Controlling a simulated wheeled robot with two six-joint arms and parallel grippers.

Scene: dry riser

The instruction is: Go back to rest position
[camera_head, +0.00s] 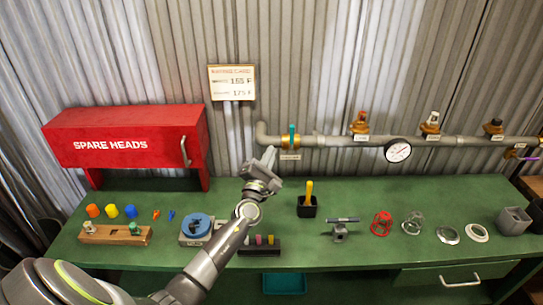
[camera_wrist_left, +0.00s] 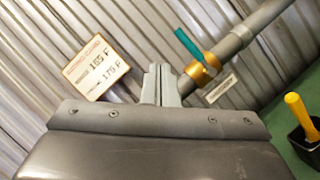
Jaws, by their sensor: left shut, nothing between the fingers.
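My left gripper (camera_head: 267,156) is raised above the green bench, in front of the corrugated wall and just left of the pipe's valve. Its fingers are shut with nothing between them. In the left wrist view the closed fingers (camera_wrist_left: 161,85) point up toward the wall, between the sign and the valve. My left arm reaches in from the lower left across the bench. My right gripper is not in view.
The green bench (camera_head: 360,200) holds a red SPARE HEADS box (camera_head: 125,140), a blue round fixture (camera_head: 196,227), a black cup with a yellow handle (camera_head: 307,207), and several small parts. A pipe with a brass valve and teal lever (camera_head: 291,138) and a gauge (camera_head: 398,150) runs along the wall.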

